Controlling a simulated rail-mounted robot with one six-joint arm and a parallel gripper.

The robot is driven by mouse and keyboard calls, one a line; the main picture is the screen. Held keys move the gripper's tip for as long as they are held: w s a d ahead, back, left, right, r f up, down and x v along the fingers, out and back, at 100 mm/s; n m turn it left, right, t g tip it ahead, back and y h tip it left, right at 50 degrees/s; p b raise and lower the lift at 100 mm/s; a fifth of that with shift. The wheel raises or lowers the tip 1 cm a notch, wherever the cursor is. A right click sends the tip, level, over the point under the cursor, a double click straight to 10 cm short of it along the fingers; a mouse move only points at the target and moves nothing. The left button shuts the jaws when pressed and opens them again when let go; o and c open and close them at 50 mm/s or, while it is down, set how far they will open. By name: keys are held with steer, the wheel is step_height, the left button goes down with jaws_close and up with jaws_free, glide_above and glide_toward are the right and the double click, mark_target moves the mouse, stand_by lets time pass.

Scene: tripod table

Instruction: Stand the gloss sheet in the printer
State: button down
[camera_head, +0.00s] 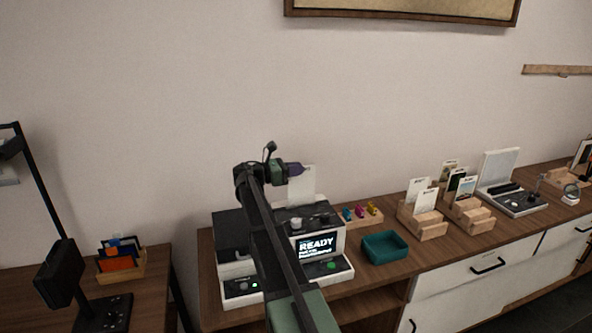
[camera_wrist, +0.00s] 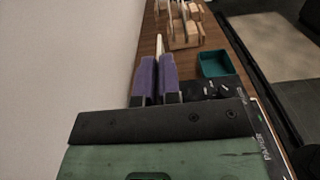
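The printer (camera_head: 330,222) stands on the wooden counter with its screen lit and reading READY. A plain white sheet (camera_head: 303,187) is upright above the printer's rear top; whether its lower edge sits in the slot cannot be told. My gripper (camera_head: 295,169) is at the sheet's upper left edge. In the wrist view the two purple fingers of my gripper (camera_wrist: 157,70) are close together on the thin pale sheet (camera_wrist: 159,45), seen edge-on between their tips. My arm hides the middle of the printer.
A teal tray (camera_head: 385,260) sits right of the printer, in front of a wooden rack of small coloured items (camera_head: 361,216). Wooden card holders (camera_head: 424,222) with several cards stand farther right. A desk (camera_head: 150,292) with an orange-filled organiser is at left.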

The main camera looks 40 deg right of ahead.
steer(key=shift+f+b, duration=3)
steer(key=shift+f, duration=0.2)
steer(key=c, duration=1.2)
jaws_free()
steer(key=shift+c, duration=0.2)
steer(key=v, duration=1.1)
steer(key=shift+d, duration=0.1)
step_height(320, 180, up, 9)
steer(key=p, duration=0.9)
